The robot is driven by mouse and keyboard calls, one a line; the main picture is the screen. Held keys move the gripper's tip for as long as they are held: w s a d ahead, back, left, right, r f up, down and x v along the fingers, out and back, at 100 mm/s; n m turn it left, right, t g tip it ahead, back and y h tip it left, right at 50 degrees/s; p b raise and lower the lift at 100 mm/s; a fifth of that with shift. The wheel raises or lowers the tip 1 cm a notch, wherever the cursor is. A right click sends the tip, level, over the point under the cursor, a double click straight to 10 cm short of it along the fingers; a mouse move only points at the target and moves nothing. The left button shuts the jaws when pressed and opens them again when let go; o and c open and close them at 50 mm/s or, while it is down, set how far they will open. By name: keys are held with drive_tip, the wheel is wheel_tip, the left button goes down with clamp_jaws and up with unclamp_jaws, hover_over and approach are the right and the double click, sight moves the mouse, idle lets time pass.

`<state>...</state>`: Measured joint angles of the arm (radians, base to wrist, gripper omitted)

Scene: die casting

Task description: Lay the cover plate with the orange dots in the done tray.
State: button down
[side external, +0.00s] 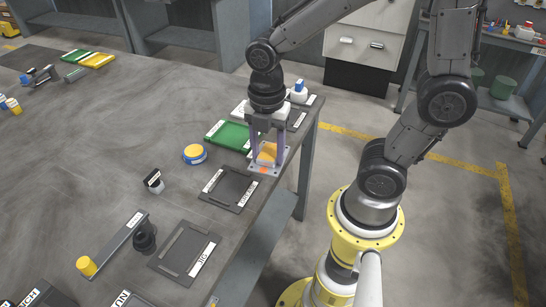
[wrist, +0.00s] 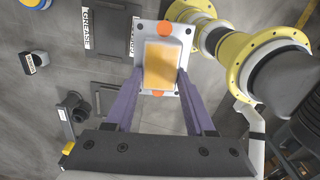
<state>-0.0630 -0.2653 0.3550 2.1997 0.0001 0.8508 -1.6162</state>
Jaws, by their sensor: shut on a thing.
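The cover plate (side external: 255,168) is light grey with corner holes, a tan-yellow raised block and orange dots at its ends. In the wrist view the plate (wrist: 146,80) shows an orange dot at both the near and far ends. My gripper (side external: 267,158) has its purple fingers shut on the raised block; in the wrist view the gripper (wrist: 155,80) has one finger on each side of it. The plate is held roughly level and appears above the table's right edge. No label reading "done" can be made out, so I cannot tell which tray is the done tray.
A dark tray (side external: 232,186) with a grease label lies just left of the plate. A green tray (side external: 228,133) is behind it, with a blue-yellow tin (side external: 195,154) nearby. A dark jig tray (side external: 184,252) and a yellow-ended bar (side external: 112,243) lie nearer. The table's centre-left is clear.

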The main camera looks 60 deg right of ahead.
drive_tip(key=w+d+r, duration=0.2)
drive_tip(key=w, duration=0.8)
drive_tip(key=m, duration=0.1)
hover_over(232, 138)
wheel_tip(232, 138, down, 9)
drive_tip(key=shift+a+f, duration=0.1)
drive_tip(key=shift+f, duration=2.8)
drive_tip(key=shift+f, duration=0.8)
unclamp_jaws()
drive_tip(key=shift+s+f, duration=0.1)
